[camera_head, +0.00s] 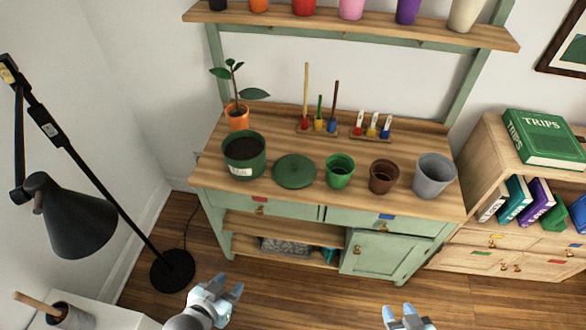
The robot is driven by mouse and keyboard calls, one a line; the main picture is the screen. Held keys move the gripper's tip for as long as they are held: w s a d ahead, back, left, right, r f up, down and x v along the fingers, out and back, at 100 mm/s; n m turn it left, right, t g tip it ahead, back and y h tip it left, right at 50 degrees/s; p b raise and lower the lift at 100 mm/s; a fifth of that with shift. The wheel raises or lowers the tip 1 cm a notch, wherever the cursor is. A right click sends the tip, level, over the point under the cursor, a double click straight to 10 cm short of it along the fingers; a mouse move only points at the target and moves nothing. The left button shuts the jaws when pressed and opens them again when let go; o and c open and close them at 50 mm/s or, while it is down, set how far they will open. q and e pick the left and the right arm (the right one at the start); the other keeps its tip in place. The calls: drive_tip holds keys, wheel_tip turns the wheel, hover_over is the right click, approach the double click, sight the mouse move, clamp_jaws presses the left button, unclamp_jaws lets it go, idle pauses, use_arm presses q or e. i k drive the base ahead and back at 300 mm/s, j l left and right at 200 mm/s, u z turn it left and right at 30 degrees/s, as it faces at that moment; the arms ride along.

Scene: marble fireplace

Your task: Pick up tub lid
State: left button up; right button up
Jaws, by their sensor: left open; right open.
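The tub lid (294,171) is a round, flat, dark green disc lying on the wooden top of the potting bench. It lies between the green tub (244,154), which is filled with dark soil and has a white label, and a small green pot (340,171). My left gripper (229,287) is low in front of the bench, open and empty, well short of the lid. My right gripper (404,313) is at the bottom edge, open and empty, partly cut off by the frame.
A brown pot (384,177) and a grey pot (434,175) stand right of the green pot. An orange pot with a plant (237,115) and small tools (318,122) stand behind. A black floor lamp (80,220) stands at left. A bookcase (475,150) stands at right.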

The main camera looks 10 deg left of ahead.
sight(291, 171)
drive_tip(key=i+l, duration=0.1)
drive_tip(key=i, duration=0.4)
drive_tip(key=i+l, duration=0.15)
drive_tip(key=i, duration=0.4)
drive_tip(key=j+u, duration=0.05)
